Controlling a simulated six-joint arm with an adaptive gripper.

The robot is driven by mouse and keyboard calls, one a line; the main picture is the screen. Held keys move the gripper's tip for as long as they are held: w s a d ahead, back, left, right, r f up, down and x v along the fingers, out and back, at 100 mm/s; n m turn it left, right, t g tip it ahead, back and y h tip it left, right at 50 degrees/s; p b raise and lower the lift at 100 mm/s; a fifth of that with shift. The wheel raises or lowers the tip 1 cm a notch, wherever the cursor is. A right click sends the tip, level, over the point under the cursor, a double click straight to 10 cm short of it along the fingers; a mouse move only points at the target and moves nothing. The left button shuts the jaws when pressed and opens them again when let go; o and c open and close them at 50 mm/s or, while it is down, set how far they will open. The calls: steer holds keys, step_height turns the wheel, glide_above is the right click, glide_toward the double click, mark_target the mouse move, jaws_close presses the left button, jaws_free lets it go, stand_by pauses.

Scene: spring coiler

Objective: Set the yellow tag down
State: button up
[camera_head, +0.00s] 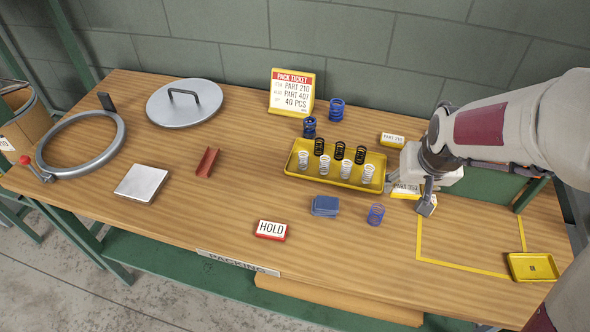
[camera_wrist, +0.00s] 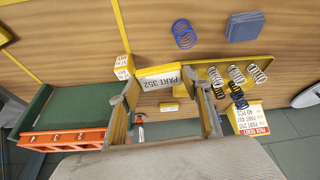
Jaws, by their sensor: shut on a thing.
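My gripper (camera_head: 425,203) is shut on a yellow tag with a white face (camera_head: 405,190), over the table right of the yellow spring tray. In the wrist view the tag (camera_wrist: 158,78) sits between my two fingertips (camera_wrist: 160,86), its printed face reading about "PART 352". The gap between the tag and the table cannot be judged. Another yellow tag, "PART 210" (camera_head: 392,140), lies behind my gripper. The wrist view also shows small yellow tags beside the yellow line (camera_wrist: 122,67) and beyond my fingers (camera_wrist: 168,107).
The yellow tray (camera_head: 335,184) holds several black and white springs. A blue spring (camera_head: 376,214) and blue block (camera_head: 325,206) stand in front. A yellow outline (camera_head: 470,268) encloses bare table at right, near a small yellow tray (camera_head: 533,267). A red HOLD sign (camera_head: 271,230) lies in front.

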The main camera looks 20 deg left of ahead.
steer(key=w+a+n+y, duration=0.1)
steer(key=w+a+n, duration=0.25)
steer(key=a, duration=1.55)
steer(key=r+n+g+y, duration=0.1)
steer(key=r+n+y, duration=0.1)
steer(key=n, duration=0.2)
glide_above(252, 172)
steer(key=s+d, duration=0.1)
steer(key=shift+s, duration=0.1)
steer(key=shift+f, duration=0.1)
steer(key=shift+f, duration=3.1)
steer(key=shift+f, duration=1.9)
steer(key=shift+f, duration=0.1)
steer(key=o, duration=1.1)
